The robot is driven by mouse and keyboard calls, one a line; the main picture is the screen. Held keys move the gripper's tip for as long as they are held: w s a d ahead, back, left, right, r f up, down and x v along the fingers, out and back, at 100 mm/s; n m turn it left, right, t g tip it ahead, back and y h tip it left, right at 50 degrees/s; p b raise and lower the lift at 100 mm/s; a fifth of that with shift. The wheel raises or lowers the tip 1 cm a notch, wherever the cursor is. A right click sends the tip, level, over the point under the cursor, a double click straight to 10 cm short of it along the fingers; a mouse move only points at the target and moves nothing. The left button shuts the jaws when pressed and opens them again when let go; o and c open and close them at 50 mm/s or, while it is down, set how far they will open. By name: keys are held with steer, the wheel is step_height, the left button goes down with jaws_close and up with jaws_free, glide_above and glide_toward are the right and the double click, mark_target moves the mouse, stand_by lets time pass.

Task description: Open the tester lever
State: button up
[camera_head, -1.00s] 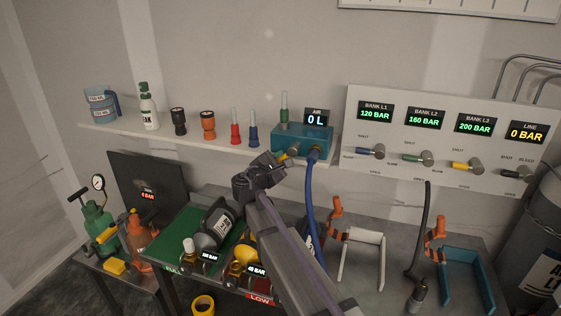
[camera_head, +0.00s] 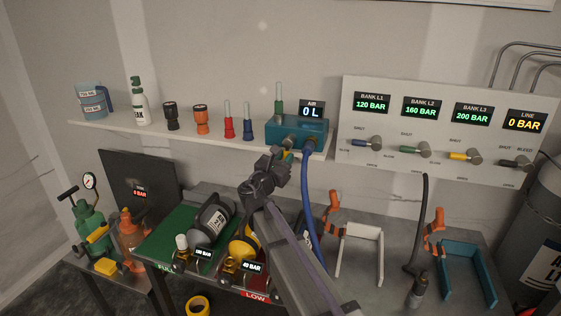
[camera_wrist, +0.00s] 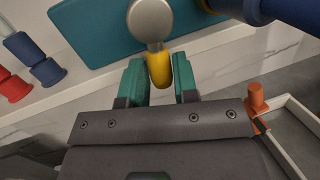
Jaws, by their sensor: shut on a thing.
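The tester is a teal box (camera_head: 293,132) on the wall shelf, with an AIR display (camera_head: 312,110) reading 0 L above it and a green tube standing on it. Its yellow lever (camera_wrist: 159,68) hangs from a round metal pivot (camera_wrist: 150,20) on the front face in the wrist view. My gripper (camera_wrist: 160,80) has its green fingertips on either side of the lever's yellow end and is shut on it. In the head view my gripper (camera_head: 284,157) is just below the tester's front, and largely hides the lever.
A blue hose (camera_head: 306,200) hangs from the tester close to the right of my gripper. Red (camera_head: 229,124) and blue (camera_head: 248,128) fittings stand on the shelf to the left. A valve panel (camera_head: 440,130) is at the right.

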steer(key=shift+s+d+n+t, duration=0.1)
steer(key=shift+d+n+t, duration=0.25)
steer(key=shift+n, duration=0.55)
steer(key=o, duration=0.9)
steer(key=b+v, duration=0.2)
steer(key=v, duration=0.8)
steer(key=shift+s+a+f, duration=0.1)
steer(key=shift+s+a, duration=0.05)
steer(key=shift+s, duration=0.25)
